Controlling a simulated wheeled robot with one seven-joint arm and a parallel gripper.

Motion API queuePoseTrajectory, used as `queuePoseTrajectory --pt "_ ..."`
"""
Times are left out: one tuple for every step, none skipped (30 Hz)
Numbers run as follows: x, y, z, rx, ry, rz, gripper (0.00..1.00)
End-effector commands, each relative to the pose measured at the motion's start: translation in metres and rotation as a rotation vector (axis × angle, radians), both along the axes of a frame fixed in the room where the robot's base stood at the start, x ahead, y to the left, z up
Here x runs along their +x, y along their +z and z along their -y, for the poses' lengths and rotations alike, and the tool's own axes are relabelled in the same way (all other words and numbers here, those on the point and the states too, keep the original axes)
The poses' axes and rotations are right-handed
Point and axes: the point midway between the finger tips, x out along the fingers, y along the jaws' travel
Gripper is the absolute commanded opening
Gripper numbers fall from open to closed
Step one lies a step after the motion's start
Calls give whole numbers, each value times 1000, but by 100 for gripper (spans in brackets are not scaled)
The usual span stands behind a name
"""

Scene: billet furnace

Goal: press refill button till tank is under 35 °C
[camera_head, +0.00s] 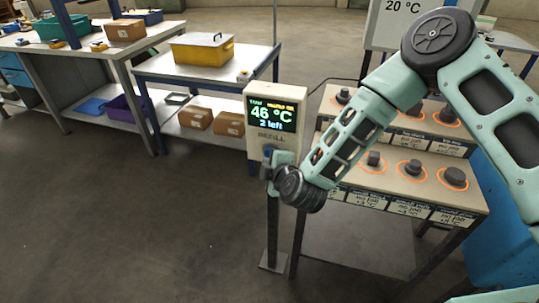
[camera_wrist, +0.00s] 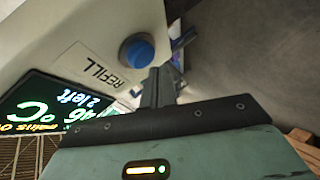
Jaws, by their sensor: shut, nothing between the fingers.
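The refill post's white control box (camera_head: 258,150) stands upright on a thin pole left of the rack. Its screen (camera_head: 273,114) reads 46 °C and "2 left". The wrist view shows the same screen (camera_wrist: 50,110) tilted. The round blue refill button (camera_wrist: 137,50) sits beside the REFILL label (camera_wrist: 91,67). My gripper (camera_head: 270,160) is at the lower part of the box and hides the button in the head view. In the wrist view my gripper's fingers (camera_wrist: 160,82) are shut and empty, close beside the button. I cannot tell whether they touch it.
A rack (camera_head: 350,190) with several dark round-topped pieces in orange-ringed places stands right of the post. A table with a yellow bin (camera_head: 202,49) is behind left. A sign at the back (camera_head: 400,10) reads 20 °C. The floor at front left is clear.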

Motion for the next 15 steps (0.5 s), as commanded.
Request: queuePoseTrajectory --pt "0 0 0 0 0 0 0" --pt "0 0 0 0 0 0 0" --pt "0 0 0 0 0 0 0" --pt "0 0 0 0 0 0 0" --pt "0 0 0 0 0 0 0" --pt "0 0 0 0 0 0 0" --pt "1 0 0 -1 0 0 0" --pt "2 0 0 -1 0 0 0" --pt "3 0 1 -2 1 2 0" --pt "3 1 1 -1 1 2 0" --pt "4 1 1 -1 1 3 0" --pt "6 1 2 -1 1 3 0" --pt "7 1 2 -1 1 3 0" --pt "7 1 2 -1 1 2 0" --pt "8 1 3 0 1 1 0"
